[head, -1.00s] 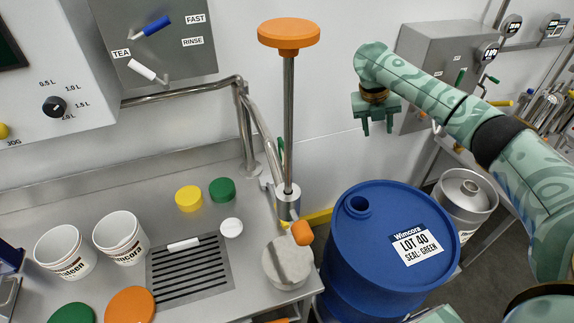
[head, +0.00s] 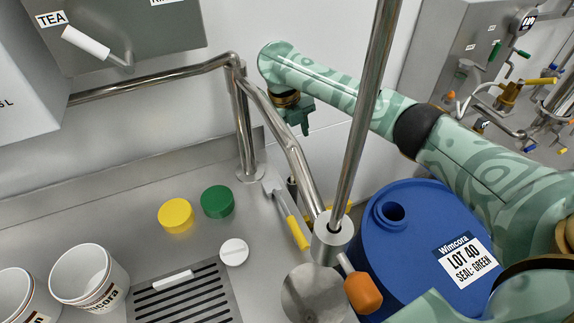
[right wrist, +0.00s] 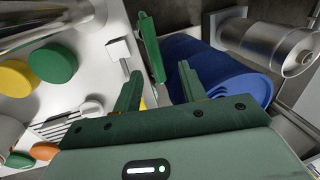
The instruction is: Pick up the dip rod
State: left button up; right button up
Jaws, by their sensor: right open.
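My right gripper (head: 298,122) hangs fingers-down near the back wall, behind the tall steel rod in the head view. In the right wrist view its fingers (right wrist: 160,90) are apart. A slim green handle (right wrist: 150,48) shows beyond and between the fingertips in that view; it is probably the dip rod. I cannot tell whether the fingers reach around it, and nothing appears gripped. My left gripper is not in view.
A tall steel rod (head: 368,110) stands in a steel collar near the counter's edge. A yellow-handled scraper (head: 295,228) lies behind it. A blue drum (head: 420,222) stands right. Yellow (head: 175,215) and green (head: 217,201) lids lie left on the counter.

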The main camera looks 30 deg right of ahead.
jog(key=f, duration=0.1)
jog(key=f+b, duration=0.1)
jog(key=shift+d+f, duration=0.2)
jog(key=shift+f, duration=0.1)
jog(key=f+b, duration=0.2)
jog(key=f, duration=0.1)
jog(key=f+b, duration=0.1)
jog(key=f, duration=0.1)
jog(key=shift+s+d+f+b, duration=0.1)
jog(key=shift+s+d+b, duration=0.05)
jog(key=shift+d+b, duration=0.2)
jog(key=shift+r, duration=0.25)
grip_shut()
